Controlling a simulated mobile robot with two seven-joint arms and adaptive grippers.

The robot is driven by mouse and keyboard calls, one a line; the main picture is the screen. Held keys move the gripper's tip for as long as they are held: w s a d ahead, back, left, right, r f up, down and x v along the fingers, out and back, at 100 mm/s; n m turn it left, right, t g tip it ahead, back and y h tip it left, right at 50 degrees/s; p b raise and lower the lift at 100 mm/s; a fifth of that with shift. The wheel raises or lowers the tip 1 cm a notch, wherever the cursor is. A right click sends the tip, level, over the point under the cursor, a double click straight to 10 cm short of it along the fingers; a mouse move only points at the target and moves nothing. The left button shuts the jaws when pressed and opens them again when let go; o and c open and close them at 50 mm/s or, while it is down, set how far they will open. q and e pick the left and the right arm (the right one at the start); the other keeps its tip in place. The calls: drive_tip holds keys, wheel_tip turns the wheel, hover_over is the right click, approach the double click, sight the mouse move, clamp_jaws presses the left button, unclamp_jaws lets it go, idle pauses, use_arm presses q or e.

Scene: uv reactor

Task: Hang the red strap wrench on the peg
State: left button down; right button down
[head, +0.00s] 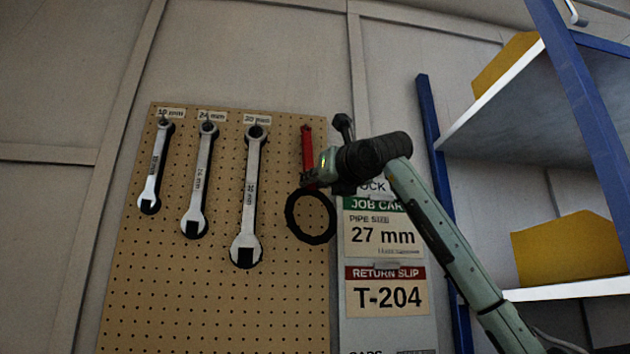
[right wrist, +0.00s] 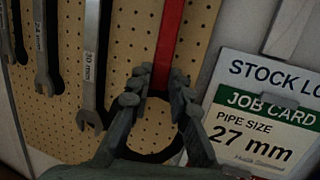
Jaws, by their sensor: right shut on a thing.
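The red strap wrench (head: 307,146) is upright in front of the right part of the pegboard, its red handle up and its black strap loop (head: 289,217) hanging below. My right gripper (head: 314,178) is shut on the lower part of the handle, just above the loop. In the right wrist view, the red handle (right wrist: 171,38) rises between the fingers (right wrist: 160,86), and the loop shows below them. I cannot make out a separate peg at the handle's top, nor tell whether the handle touches the board. My left gripper is not in view.
The pegboard (head: 200,310) carries three silver wrenches (head: 249,195) hanging under size labels, left of the strap wrench. A panel with a job card (head: 382,235) and return slip (head: 387,297) stands right of it. A blue-framed shelf (head: 440,190) with yellow bins is farther right.

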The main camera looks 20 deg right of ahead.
drive_tip(key=c, duration=1.3)
unclamp_jaws()
drive_tip(key=shift+c, duration=0.2)
drive_tip(key=s+f, duration=0.2)
drive_tip(key=s, duration=1)
drive_tip(key=shift+d, duration=0.4)
drive_tip(key=shift+f, duration=0.1)
